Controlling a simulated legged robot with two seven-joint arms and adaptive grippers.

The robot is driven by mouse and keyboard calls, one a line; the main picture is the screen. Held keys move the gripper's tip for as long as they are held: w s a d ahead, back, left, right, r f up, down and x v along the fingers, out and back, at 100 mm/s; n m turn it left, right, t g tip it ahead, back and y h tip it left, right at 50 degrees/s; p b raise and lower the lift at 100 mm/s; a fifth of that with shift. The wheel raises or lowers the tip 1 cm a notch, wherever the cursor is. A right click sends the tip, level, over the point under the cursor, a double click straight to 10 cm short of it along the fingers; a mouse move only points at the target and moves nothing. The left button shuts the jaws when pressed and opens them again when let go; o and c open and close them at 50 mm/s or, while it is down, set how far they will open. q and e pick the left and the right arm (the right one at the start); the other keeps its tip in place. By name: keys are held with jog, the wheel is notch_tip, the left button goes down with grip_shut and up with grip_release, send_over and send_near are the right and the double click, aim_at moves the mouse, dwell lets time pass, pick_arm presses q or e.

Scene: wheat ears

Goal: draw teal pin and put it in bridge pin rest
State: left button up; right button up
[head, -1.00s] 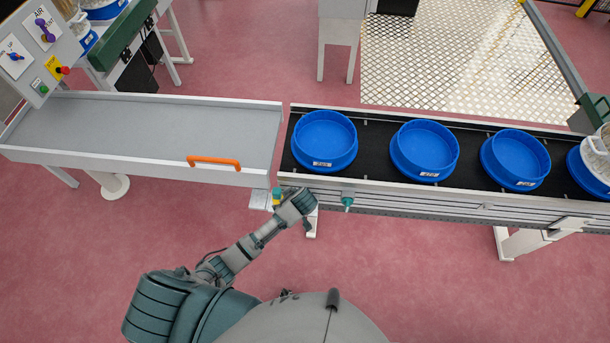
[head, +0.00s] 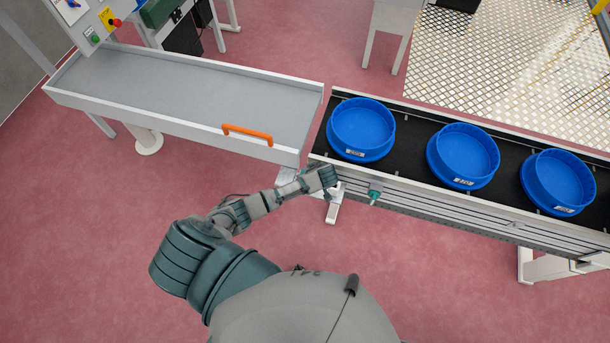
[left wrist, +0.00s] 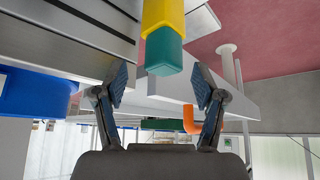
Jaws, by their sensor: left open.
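A teal pin-like piece (head: 374,197) sticks out from the front side of the conveyor, just right of my left gripper (head: 329,178) in the head view. In the left wrist view, a yellow block with a teal end (left wrist: 163,52) stands just beyond my left fingertips (left wrist: 161,88), centred between them. I cannot tell whether this is the pin or its rest. My left gripper is open and empty, with its fingers spread to either side of that block's line. The yellow block is hidden behind the gripper in the head view. My right gripper is not in view.
The conveyor (head: 440,209) carries blue round pans (head: 361,131). A grey tray table (head: 180,90) with an orange handle (head: 247,134) stands left of it, past a narrow gap. A control box (head: 95,22) is at the upper left. The red floor in front is clear.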

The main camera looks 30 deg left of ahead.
pick_arm(q)
jog(key=x, duration=0.4)
jog(key=shift+s+a+r, duration=0.1)
jog(key=shift+s+a, duration=0.05)
jog(key=shift+a, duration=0.05)
jog(key=shift+d, duration=0.1)
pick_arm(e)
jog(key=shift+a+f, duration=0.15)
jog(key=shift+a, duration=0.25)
pick_arm(q)
jog(key=shift+c, duration=1.4)
jog(key=c, duration=1)
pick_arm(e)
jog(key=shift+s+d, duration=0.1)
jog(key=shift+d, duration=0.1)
pick_arm(q)
notch_tip(320, 180, up, 10)
jog(key=p, duration=0.9)
jog(key=shift+p, duration=0.35)
notch_tip(320, 180, up, 8)
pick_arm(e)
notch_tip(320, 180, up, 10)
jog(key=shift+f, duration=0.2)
